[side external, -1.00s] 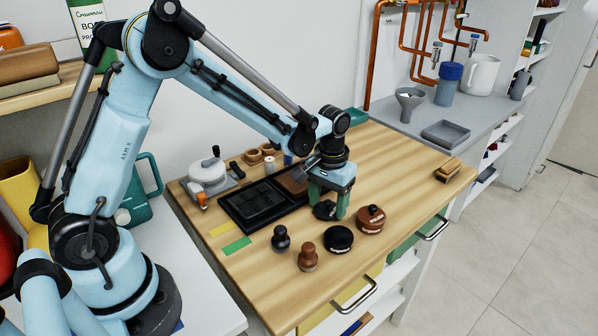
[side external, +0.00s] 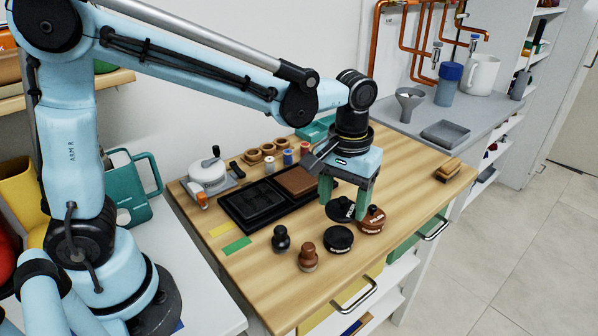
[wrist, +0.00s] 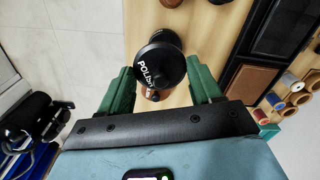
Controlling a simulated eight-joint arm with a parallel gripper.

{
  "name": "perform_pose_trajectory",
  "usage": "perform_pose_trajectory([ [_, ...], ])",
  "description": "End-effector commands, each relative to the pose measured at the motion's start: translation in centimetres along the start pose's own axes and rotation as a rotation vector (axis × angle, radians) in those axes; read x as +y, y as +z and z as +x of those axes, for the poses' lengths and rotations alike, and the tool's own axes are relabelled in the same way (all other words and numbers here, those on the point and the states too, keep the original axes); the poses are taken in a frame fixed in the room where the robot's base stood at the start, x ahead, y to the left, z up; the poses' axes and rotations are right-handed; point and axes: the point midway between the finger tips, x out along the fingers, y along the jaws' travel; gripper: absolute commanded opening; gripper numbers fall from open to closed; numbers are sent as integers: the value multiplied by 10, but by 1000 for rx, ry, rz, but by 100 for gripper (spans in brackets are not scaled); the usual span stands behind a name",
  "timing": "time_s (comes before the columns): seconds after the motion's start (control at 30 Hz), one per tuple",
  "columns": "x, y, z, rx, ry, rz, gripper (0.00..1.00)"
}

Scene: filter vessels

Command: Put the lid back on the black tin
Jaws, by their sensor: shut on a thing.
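My gripper (side external: 343,206) is shut on the black lid (side external: 341,212), a dark disc with white lettering and a knob-like middle. In the wrist view the lid (wrist: 160,65) sits between the green fingers of my gripper (wrist: 161,73). The black tin (side external: 338,240) stands on the wooden worktop in front of the lid, apart from it. Its label is too small to read. The lid looks raised and partly overlaps the brown tin in the wrist view.
The brown tin (side external: 371,221) stands close beside my gripper, right of the black tin. A black-knobbed tamper (side external: 281,240) and a brown one (side external: 308,258) stand to the left. A black tray (side external: 258,203) lies behind. The worktop's right side is mostly clear.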

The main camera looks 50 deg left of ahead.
Motion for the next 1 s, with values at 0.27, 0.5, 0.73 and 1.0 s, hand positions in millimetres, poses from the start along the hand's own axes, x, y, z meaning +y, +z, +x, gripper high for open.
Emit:
perform_pose_trajectory([
  [0.27, -6, -14, 13, 1, -1, -111, 35],
  [0.5, -6, -14, 31, 1, -1, -109, 35],
  [0.73, -6, -14, 51, 1, -1, -108, 35],
  [1.0, -6, -14, 69, 1, -1, -108, 35],
])
